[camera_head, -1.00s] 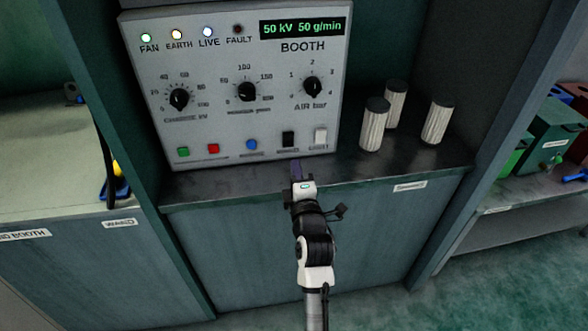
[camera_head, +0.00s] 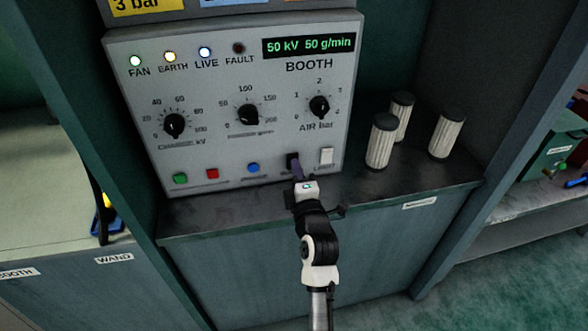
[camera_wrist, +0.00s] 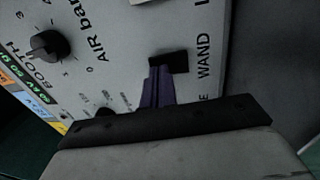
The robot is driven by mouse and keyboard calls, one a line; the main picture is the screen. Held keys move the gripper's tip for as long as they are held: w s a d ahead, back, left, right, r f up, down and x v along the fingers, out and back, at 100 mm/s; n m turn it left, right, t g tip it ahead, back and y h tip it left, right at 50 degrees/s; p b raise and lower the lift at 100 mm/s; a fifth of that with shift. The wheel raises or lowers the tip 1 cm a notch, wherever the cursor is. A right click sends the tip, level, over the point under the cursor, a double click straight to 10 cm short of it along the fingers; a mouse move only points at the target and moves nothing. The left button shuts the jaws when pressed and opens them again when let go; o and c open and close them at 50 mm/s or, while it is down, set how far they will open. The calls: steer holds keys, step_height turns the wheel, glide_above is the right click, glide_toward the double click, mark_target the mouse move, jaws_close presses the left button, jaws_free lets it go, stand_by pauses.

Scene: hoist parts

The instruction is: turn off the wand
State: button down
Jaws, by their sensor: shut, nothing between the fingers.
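The booth control panel (camera_head: 215,140) stands on the counter with its display reading 50 kV 50 g/min. A black rocker switch (camera_head: 292,160) sits low on its right side; in the wrist view the black switch (camera_wrist: 168,62) has the label WAND beside it. My gripper (camera_head: 298,174) is shut and empty, its purple fingertips just in front of the black switch. In the wrist view the fingers (camera_wrist: 154,84) reach the switch's edge and partly cover it; whether they touch it is unclear. The FAN, EARTH and LIVE lamps (camera_head: 204,51) are lit; the FAULT lamp (camera_head: 238,48) is dark.
A white LIGHT switch (camera_head: 326,156) is right of the black switch. Blue (camera_head: 253,168), red (camera_head: 212,174) and green (camera_head: 180,178) buttons lie to the left. Several pale cylinders (camera_head: 381,147) with dark caps stand on the counter at the right.

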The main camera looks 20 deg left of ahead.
steer(key=shift+w+a, duration=0.1)
steer(key=shift+w, duration=0.1)
steer(key=shift+r, duration=0.15)
steer(key=shift+w+r+p, duration=0.15)
steer(key=shift+r+p, duration=0.05)
steer(key=shift+p, duration=0.4)
steer(key=shift+a+f, duration=0.1)
steer(key=shift+f, duration=0.1)
